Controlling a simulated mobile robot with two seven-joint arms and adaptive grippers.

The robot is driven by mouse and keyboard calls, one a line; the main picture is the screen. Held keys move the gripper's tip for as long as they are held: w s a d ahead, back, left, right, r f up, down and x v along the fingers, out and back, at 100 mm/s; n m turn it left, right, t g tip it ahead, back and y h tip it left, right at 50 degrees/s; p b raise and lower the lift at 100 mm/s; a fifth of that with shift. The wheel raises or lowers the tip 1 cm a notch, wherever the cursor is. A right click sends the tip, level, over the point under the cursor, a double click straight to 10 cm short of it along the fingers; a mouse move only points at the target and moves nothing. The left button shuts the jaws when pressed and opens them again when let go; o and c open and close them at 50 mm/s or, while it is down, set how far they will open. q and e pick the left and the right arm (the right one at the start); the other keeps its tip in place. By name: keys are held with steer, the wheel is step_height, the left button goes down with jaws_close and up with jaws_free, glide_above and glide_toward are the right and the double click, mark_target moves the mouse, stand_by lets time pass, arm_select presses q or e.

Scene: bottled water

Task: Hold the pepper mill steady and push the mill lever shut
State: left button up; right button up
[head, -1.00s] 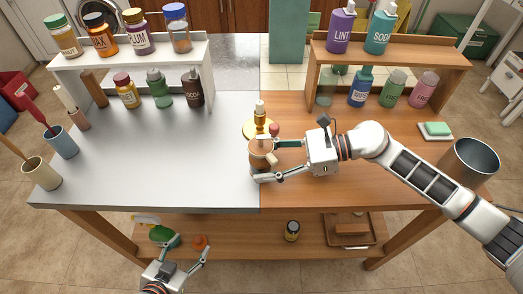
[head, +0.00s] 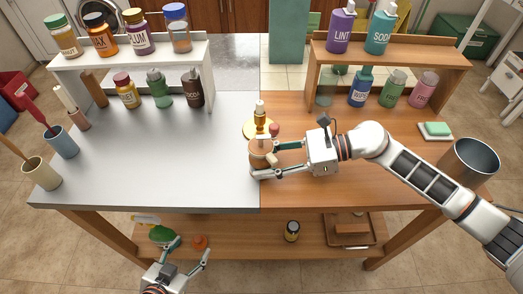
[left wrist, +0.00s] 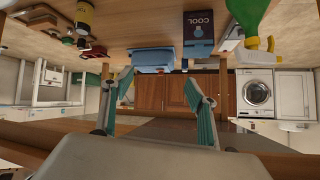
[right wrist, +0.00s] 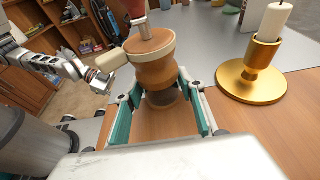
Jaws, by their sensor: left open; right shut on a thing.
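The wooden pepper mill (head: 260,155) stands upright on the table near the front edge, at the seam of grey and wood tops. It also shows in the right wrist view (right wrist: 157,75). My right gripper (head: 264,161) is shut on its body, one finger on either side. A metal lever with a red knob (head: 274,128) rises from the mill's top; its red end (right wrist: 136,9) is cut off in the right wrist view. A cream knob (right wrist: 112,60) sticks out of the mill's side. My left gripper (head: 192,247) is open and empty, below the tabletop in front of the table.
A gold candle holder (head: 250,128) with a candle stands just behind the mill. Racks with several bottles stand at the back left (head: 130,48) and back right (head: 400,50). A green spray bottle (head: 160,233) and a dark jar (head: 292,231) are on the lower shelf. The grey top is mostly clear.

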arm_select(q)
steer(key=shift+w+r, duration=0.1)
steer(key=shift+w, duration=0.15)
